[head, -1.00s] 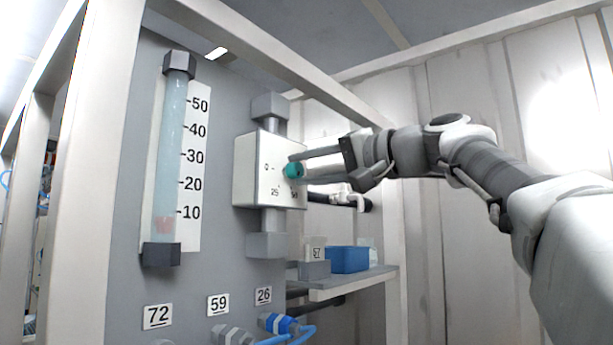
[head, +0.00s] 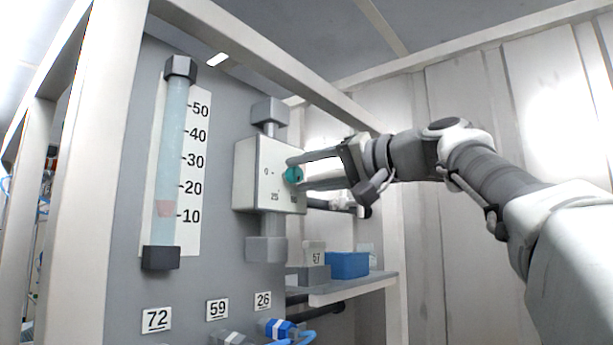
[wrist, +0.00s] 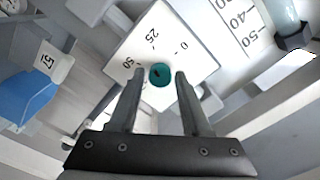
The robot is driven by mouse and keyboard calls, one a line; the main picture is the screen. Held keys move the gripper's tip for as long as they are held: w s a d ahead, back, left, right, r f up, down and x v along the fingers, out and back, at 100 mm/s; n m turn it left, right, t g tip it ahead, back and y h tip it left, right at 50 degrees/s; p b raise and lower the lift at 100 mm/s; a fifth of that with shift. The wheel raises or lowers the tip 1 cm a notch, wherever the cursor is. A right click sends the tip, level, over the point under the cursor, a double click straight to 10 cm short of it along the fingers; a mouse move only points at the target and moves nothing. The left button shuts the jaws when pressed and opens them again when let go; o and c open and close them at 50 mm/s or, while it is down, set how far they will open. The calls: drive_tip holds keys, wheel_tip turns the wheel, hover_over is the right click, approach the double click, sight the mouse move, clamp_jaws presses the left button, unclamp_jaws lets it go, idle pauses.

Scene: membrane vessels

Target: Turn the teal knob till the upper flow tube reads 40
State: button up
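The teal knob (head: 293,174) sits on the front of a white valve box (head: 262,190) with dial marks 0, 25 and 50. It also shows in the wrist view (wrist: 160,75), with a small dark mark on its face. My gripper (wrist: 160,78) has one finger on each side of the knob, with a thin gap showing on both sides, so it looks open around it. The upper flow tube (head: 172,130) stands left of the box. Its reddish float (head: 165,208) is between 10 and 20, nearer 10.
A shelf (head: 350,288) below right of the box holds a blue bin (head: 347,264) and a grey block labelled 57 (head: 314,274). Labels 72, 59 and 26 and hose fittings (head: 278,328) are low on the panel. A frame post (head: 120,150) stands at the left.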

drive_tip(key=shift+o, duration=1.2)
drive_tip(key=shift+d, duration=0.1)
drive_tip(key=b+v, duration=0.1)
drive_tip(key=v, duration=1.6)
drive_tip(key=shift+s, duration=0.2)
drive_tip(key=shift+d+f, duration=0.1)
wheel_tip(320, 180, down, 23)
drive_tip(key=a+m+g+h, duration=0.2)
drive_tip(key=a+m+h, duration=0.15)
drive_tip(key=h, duration=0.35)
drive_tip(key=s+d+f+n+g+h, duration=0.1)
drive_tip(key=s+f, duration=0.3)
drive_tip(key=f, duration=0.5)
drive_tip(key=s+d+f+n+g+h, duration=0.1)
drive_tip(key=s+f+h, duration=0.2)
drive_tip(key=f, duration=0.7)
drive_tip(key=s+d+f+n+g+h, duration=0.1)
drive_tip(key=s+f+h, duration=0.2)
drive_tip(key=s+f, duration=0.3)
wheel_tip(320, 180, down, 4)
drive_tip(key=shift+s+d+r, duration=0.1)
drive_tip(key=shift+s+d, duration=0.1)
drive_tip(key=shift+s, duration=0.15)
